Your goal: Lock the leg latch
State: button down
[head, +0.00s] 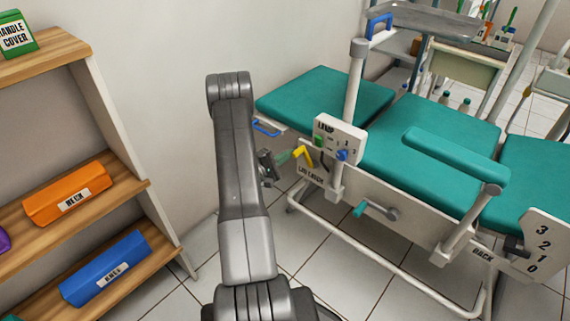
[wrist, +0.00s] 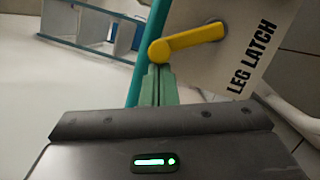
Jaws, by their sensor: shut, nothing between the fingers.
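The leg latch is a yellow lever (head: 303,154) on a pale panel marked LEG LATCH (head: 311,175), low on the near side of the green dental chair. In the wrist view the yellow lever (wrist: 187,43) runs from its pivot at the right down to a rounded end at the left, and the lettered panel (wrist: 262,35) shows beside it. My gripper (head: 292,155) has its green fingers together and empty. In the wrist view the fingertips (wrist: 157,70) sit right at the lever's rounded end; I cannot tell if they touch it.
A blue handle (head: 266,127) is at the leg cushion's edge, and a teal crank (head: 361,208) is lower right. Shelves with boxes (head: 68,193) stand left. Tiled floor between is clear.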

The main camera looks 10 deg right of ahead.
jog(key=m+b, duration=0.1)
jog(key=s+d+r+m+b, duration=0.1)
jog(key=m, duration=0.1)
jog(key=shift+s+d+r+m+g+y+b, duration=0.15)
jog(key=shift+s+r+m+g+y+b, duration=0.15)
jog(key=shift+m+b, duration=0.1)
jog(key=shift+s+d+r+b, duration=0.65)
jog(key=shift+s+b, duration=0.15)
jog(key=shift+b, duration=0.4)
jog(key=s+a+r+p, duration=0.1)
jog(key=a, duration=1)
jog(key=shift+a, duration=0.3)
jog(key=shift+d, duration=0.1)
